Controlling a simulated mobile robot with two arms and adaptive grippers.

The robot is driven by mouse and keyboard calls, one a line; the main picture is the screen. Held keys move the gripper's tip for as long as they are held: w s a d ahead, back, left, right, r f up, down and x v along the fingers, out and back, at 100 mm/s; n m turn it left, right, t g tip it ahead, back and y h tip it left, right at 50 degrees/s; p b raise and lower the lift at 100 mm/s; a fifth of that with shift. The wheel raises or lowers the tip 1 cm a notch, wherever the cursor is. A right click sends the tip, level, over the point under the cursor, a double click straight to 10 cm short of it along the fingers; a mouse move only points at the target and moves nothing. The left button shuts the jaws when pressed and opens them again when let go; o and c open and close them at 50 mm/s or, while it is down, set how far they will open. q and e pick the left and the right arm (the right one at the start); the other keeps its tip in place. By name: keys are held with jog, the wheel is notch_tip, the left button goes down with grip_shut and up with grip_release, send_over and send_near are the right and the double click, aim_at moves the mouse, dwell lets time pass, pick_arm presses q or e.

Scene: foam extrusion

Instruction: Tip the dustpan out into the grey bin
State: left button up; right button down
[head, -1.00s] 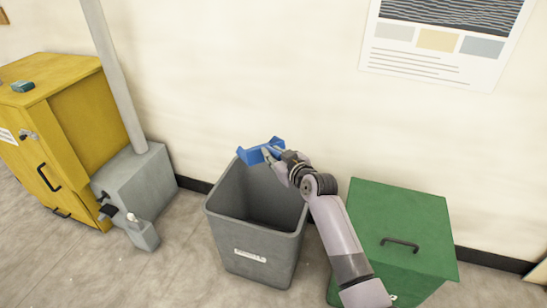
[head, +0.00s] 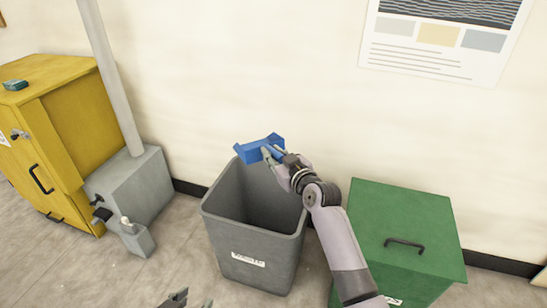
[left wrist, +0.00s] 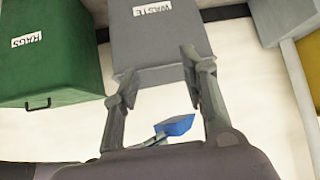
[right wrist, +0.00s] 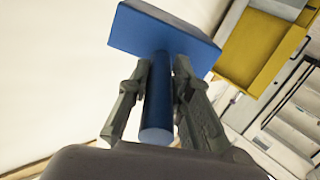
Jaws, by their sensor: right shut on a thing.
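The blue dustpan (head: 258,148) is over the back rim of the grey bin (head: 254,261), labelled WASTE. My right gripper (head: 273,156) is shut on the dustpan's handle, which shows between its fingers in the right wrist view (right wrist: 157,118). Whether anything lies in the pan cannot be seen. The visible inside of the bin looks empty. My left gripper (head: 190,299) is low at the bottom edge of the head view, in front of the bin. Its fingers are apart and empty in the left wrist view (left wrist: 158,68).
A green lidded bin (head: 400,225) labelled RAGS stands right of the grey bin, beneath my right arm. A grey machine box (head: 130,190) with a post and a yellow cabinet (head: 80,125) stand at the left. The wall is close behind.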

jog(key=shift+s+d+f+b, duration=0.1)
jog(key=shift+s+f+b, duration=0.05)
jog(key=shift+b, duration=0.7)
pick_arm(q)
jog(key=w+d+r+t+h+b, duration=0.1)
jog(key=w+d+r+t+h, duration=0.15)
jog(key=w+r+t, duration=0.55)
pick_arm(e)
jog(key=shift+s+t, duration=0.1)
jog(key=shift+t, duration=0.2)
jog(key=shift+s+d+f+y+b, duration=0.1)
jog(key=shift+y+b, duration=0.2)
jog(key=shift+b, duration=0.55)
jog(key=shift+s+t+b, duration=0.1)
jog(key=shift+t+b, duration=0.3)
jog(key=shift+b, duration=0.2)
pick_arm(q)
jog(key=s+d+r+t+h, duration=0.1)
jog(key=s+r+t, duration=0.1)
jog(key=r, duration=0.5)
jog(key=s+r+t+h, duration=0.1)
jog(key=s+r+t, duration=0.1)
jog(key=r+t, duration=0.3)
jog(key=shift+s+d+r+m, duration=0.2)
jog(key=shift+d+r+m, duration=0.15)
jog(key=shift+r, duration=0.85)
jog(key=shift+h, duration=0.25)
pick_arm(e)
jog(key=shift+s+d, duration=0.1)
